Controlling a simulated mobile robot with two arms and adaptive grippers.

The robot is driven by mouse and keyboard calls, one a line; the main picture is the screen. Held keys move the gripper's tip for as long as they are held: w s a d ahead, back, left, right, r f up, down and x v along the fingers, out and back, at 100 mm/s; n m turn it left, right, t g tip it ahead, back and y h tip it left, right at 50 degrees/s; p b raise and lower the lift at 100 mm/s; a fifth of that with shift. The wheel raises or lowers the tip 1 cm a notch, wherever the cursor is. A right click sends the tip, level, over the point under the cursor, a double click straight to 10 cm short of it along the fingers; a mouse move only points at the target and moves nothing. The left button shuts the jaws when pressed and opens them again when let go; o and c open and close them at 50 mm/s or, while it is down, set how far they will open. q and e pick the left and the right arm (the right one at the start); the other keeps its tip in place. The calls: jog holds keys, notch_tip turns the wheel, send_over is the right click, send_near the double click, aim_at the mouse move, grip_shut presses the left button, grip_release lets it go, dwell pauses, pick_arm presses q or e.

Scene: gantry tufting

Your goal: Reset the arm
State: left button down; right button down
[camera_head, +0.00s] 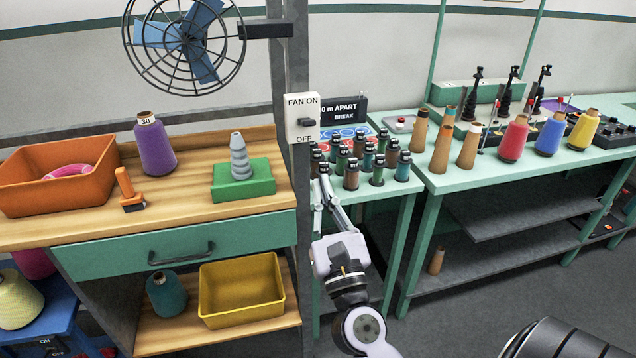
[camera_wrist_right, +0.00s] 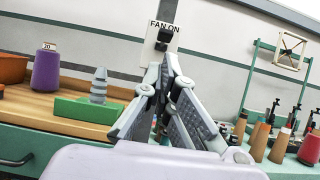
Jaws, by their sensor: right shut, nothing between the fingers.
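My right gripper (camera_head: 322,178) reaches up from the lower middle of the head view. Its fingers are shut with nothing between them. The fingertips are below the white fan switch plate (camera_head: 301,109) on the grey post, with small spools beside them to the right. In the right wrist view the shut fingers (camera_wrist_right: 170,62) point up, and the switch plate (camera_wrist_right: 161,37) shows behind their tips. The gap between the tips and the plate is hard to judge. My left gripper is not in view.
A caged fan (camera_head: 190,42) hangs at upper left. The wooden bench (camera_head: 80,228) holds an orange bin (camera_head: 40,190), a purple cone (camera_head: 155,148) and a green block (camera_head: 243,183). Small spools (camera_head: 352,175) crowd the green table. Colored cones (camera_head: 513,138) stand at right. Floor is clear in front.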

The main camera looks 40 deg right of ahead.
jog(key=shift+s+r, duration=0.1)
jog(key=shift+s, duration=0.6)
